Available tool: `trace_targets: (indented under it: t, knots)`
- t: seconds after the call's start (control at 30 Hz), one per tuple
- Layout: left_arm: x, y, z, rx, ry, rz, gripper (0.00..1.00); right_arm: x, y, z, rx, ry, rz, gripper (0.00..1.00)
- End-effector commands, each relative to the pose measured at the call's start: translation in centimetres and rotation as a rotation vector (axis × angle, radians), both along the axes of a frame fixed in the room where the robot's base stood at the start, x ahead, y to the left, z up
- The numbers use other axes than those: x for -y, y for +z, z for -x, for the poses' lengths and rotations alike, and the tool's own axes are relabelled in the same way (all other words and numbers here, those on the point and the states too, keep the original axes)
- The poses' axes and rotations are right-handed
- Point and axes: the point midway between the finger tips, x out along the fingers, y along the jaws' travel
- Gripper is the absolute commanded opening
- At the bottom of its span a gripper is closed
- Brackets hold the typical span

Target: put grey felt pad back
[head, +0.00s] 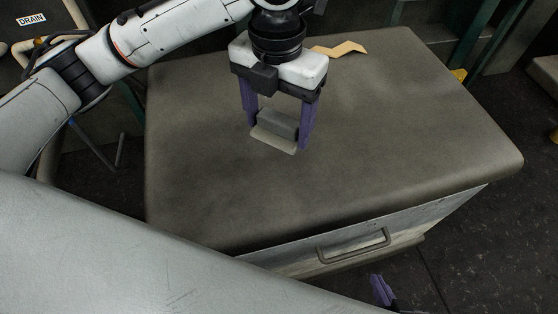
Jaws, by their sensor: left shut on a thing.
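My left gripper (279,132) points down over the grey-brown top of a cabinet. Its two purple fingers are shut on a small grey block-like piece, which I take to be the grey felt pad (280,122). A paler flat strip (273,140) shows along the lower front of the pad; I cannot tell if it is part of it. I cannot tell whether the pad touches the top or hangs just above it. A purple finger of my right gripper (382,290) shows at the bottom edge; the rest is hidden or out of frame.
The cabinet top (400,130) is broad and mostly clear. A bent tan piece (340,49) lies at its back edge. A drawer handle (353,246) is on the cabinet's front. Dark floor lies to the right. A "DRAIN" label (31,19) is at the upper left.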

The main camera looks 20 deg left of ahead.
Motion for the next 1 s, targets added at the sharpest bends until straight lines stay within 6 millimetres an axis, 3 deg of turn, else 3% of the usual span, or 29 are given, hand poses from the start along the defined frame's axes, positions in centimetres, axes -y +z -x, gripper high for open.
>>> trace_targets:
  t: [0.23,0.7,1.0]
  knots:
    - [-0.1,-4.6,0.1,-0.005,-0.009,-0.002,0.49,-0.1,-0.3,0.0,0.001,0.001,0.0,0.0]
    - [-0.1,-9.6,0.1,-0.003,-0.009,-0.002,0.49,-0.2,-0.6,-0.1,0.001,0.003,-0.001,0.0]
    - [-0.1,-9.8,0.1,-0.001,-0.008,-0.001,0.49,-0.3,-0.5,0.0,0.0,0.004,-0.001,0.0]
